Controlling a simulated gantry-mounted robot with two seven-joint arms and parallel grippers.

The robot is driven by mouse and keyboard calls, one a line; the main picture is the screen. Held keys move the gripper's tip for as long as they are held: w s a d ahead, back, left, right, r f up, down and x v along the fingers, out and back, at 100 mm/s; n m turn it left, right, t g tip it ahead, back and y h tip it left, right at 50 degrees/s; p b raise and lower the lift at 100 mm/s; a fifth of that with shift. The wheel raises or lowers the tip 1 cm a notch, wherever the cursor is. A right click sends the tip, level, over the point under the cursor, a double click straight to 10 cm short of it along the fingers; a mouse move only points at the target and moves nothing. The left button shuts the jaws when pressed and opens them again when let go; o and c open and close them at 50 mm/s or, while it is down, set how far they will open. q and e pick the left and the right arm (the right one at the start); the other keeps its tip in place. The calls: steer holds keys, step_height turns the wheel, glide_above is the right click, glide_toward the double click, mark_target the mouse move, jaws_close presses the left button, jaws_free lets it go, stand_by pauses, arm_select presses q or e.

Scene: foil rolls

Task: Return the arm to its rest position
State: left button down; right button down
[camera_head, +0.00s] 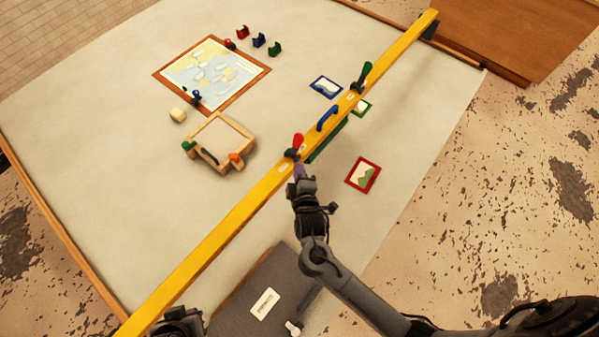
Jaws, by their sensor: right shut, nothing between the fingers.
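My right arm reaches in from the lower right. Its gripper (299,172) is shut and empty, right below the red-handled lever (297,145) on the long yellow bar (222,230). I cannot tell whether it touches the lever or the bar. The bar lies diagonally across the pale table and also carries a blue handle (327,117) and a green-handled lever (363,74). A dark part of what looks like my left gripper (180,320) shows at the bottom edge, beside the bar's near end. Its fingers cannot be made out.
Left of the bar are a wooden frame (190,150), a framed map (172,74) and small coloured holders (259,41). A red-framed picture (375,175) lies right of the bar. A dark grey labelled box (240,307) is at the front. The table's left side is clear.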

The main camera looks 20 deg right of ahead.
steer(key=shift+s+r, duration=0.15)
steer(key=shift+s, duration=0.2)
